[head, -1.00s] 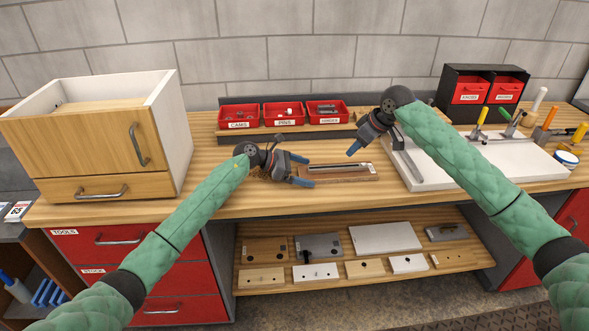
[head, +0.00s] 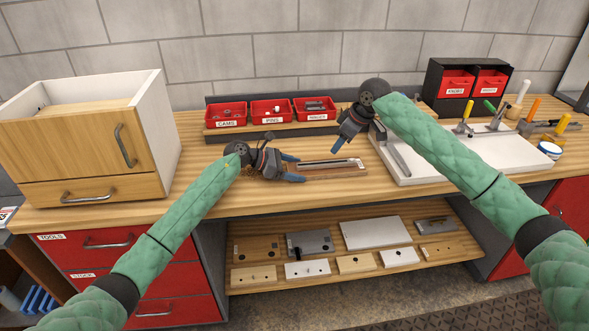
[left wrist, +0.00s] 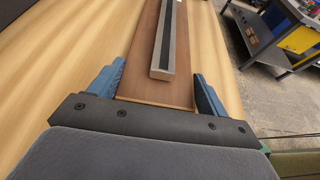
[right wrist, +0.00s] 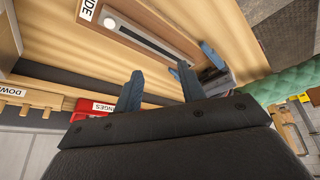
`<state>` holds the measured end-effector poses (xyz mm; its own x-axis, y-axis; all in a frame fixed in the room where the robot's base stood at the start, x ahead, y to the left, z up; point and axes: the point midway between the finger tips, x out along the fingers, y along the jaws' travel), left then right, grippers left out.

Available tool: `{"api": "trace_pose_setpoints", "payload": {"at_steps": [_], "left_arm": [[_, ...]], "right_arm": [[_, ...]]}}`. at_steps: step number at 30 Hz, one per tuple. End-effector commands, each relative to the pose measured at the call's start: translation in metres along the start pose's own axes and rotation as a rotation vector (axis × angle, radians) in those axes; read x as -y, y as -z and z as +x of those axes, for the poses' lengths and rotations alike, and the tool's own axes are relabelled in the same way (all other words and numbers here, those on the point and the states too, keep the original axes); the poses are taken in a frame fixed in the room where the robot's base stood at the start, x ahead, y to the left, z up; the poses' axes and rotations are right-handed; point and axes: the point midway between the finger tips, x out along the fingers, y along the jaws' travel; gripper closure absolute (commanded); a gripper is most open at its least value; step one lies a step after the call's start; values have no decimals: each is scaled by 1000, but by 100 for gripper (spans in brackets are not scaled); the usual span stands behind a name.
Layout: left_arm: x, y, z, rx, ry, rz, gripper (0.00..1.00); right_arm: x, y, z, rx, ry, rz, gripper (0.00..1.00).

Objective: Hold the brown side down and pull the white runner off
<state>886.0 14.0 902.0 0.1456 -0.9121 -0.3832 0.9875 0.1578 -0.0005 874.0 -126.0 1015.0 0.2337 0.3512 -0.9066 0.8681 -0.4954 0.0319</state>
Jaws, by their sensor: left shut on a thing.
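The brown side (head: 345,173) is a flat board lying on the bench, with the white runner (head: 332,162) along its top. The runner is a pale strip with a dark groove. My left gripper (head: 292,168) is shut on the board's left end, one finger at each edge. The left wrist view shows the brown side (left wrist: 180,93) between the fingers, and the runner (left wrist: 168,60) ending just ahead of them. My right gripper (head: 336,146) is above and behind the board, pointing down, apart from the runner. Its fingers (right wrist: 158,85) are parted and empty in the right wrist view.
Red bins (head: 271,110) stand behind the board. A white panel (head: 470,150) with a metal bar (head: 395,152) lies to the right. A drawer cabinet (head: 85,140) stands at the left. Tools (head: 515,108) stand at the far right. Bare bench lies in front of the board.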

Motion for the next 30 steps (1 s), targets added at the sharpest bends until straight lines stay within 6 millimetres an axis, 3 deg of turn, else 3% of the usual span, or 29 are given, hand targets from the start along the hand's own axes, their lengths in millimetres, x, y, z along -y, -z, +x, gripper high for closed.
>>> {"api": "trace_pose_setpoints", "payload": {"at_steps": [6,15,30], "left_arm": [[0,0,0,-1,0,0,53],[0,0,0,-1,0,0,53],[0,0,0,0,0,0,53]], "right_arm": [[1,22,12,142,48,-241,60],[-4,38,16,330,133,-541,60],[-9,39,21,408,179,-658,60]]}}
